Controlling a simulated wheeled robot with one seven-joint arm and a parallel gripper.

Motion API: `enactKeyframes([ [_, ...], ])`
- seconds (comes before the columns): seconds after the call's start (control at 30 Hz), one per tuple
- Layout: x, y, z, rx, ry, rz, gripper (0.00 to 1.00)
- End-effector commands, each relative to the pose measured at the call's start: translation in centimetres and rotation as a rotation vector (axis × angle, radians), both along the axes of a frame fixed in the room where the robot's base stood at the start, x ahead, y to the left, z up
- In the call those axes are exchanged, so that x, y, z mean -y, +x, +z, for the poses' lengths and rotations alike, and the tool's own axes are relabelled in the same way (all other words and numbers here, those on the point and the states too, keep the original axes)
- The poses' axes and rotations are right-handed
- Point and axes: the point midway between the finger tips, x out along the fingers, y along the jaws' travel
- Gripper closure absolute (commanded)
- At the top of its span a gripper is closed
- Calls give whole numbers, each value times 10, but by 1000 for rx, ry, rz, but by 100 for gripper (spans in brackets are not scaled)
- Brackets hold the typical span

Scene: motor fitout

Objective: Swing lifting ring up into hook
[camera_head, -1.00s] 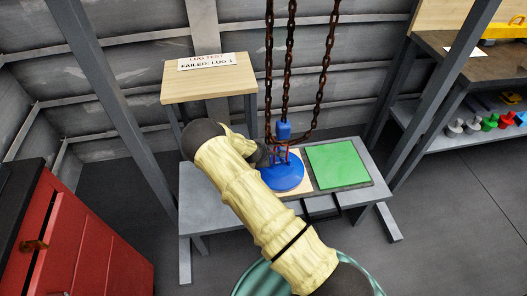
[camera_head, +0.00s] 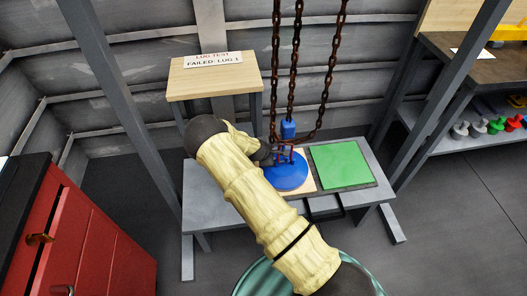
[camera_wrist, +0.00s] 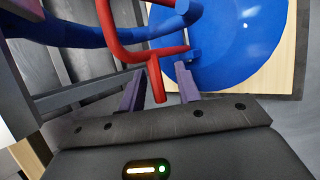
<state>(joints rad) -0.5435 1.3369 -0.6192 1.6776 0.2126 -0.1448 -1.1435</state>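The blue domed load (camera_head: 290,177) sits on a wooden board on the grey bench. The red lifting ring (camera_head: 285,155) stands over it, below the blue hook (camera_head: 288,130) on its chains. In the wrist view the red ring (camera_wrist: 157,55) has a short stub between my gripper's purple fingers (camera_wrist: 160,88). The fingers are apart, with gaps showing beside the stub. The blue hook (camera_wrist: 85,35) curves in from the upper left and passes close to the ring; I cannot tell if they touch. In the head view my gripper (camera_head: 265,153) is at the ring's left, partly hidden.
Rusty chains (camera_head: 292,70) hang over the bench (camera_head: 207,197). A green mat (camera_head: 342,165) lies right of the load. A wooden stand (camera_head: 215,78) with a "LUG TEST FAILED: LUG 1" sign stands behind left. A red cabinet (camera_head: 100,240) is at the left; grey posts flank the bench.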

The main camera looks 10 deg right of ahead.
Motion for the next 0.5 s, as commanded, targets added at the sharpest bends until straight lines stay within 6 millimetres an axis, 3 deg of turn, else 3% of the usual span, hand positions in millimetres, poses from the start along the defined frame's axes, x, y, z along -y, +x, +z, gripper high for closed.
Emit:
enactKeyframes([
  [0.5,-43,-49,77,1,0,5,67],
])
